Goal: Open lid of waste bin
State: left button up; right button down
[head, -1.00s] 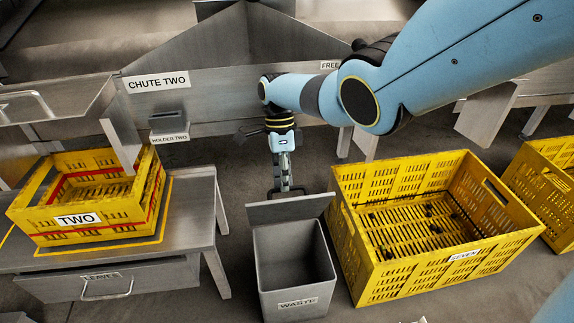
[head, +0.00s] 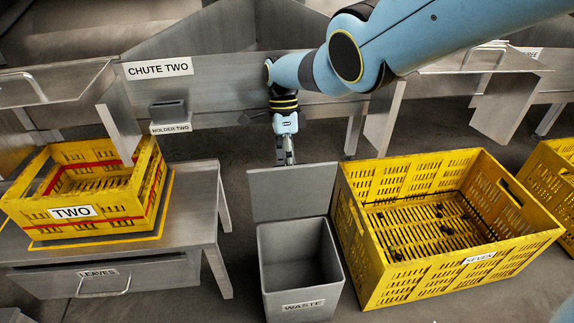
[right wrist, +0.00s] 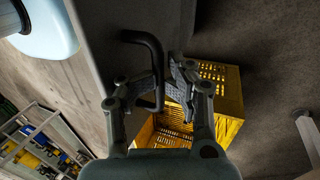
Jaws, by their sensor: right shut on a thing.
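The grey waste bin (head: 303,272), labelled WASTE, stands on the floor in the middle of the head view. Its lid (head: 290,192) stands up at the bin's far side, and the open, empty-looking inside shows. My right gripper (head: 286,158) is at the lid's top edge, behind it. In the right wrist view the gripper (right wrist: 168,85) is shut on the lid's dark bar handle (right wrist: 152,62), which sticks out from the grey lid panel (right wrist: 95,50). In the head view the lid hides the handle and fingertips. My left gripper is not in view.
A yellow crate labelled SEVEN (head: 425,268) stands close at the bin's right. At the left, a yellow crate labelled TWO (head: 110,222) sits on a metal table (head: 205,200) with a LEAVES drawer (head: 105,278). A CHUTE TWO panel (head: 210,85) is behind.

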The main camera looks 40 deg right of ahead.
jog(key=c, duration=1.4)
grip_release()
jog(key=v, duration=1.2)
jog(key=shift+s, duration=0.1)
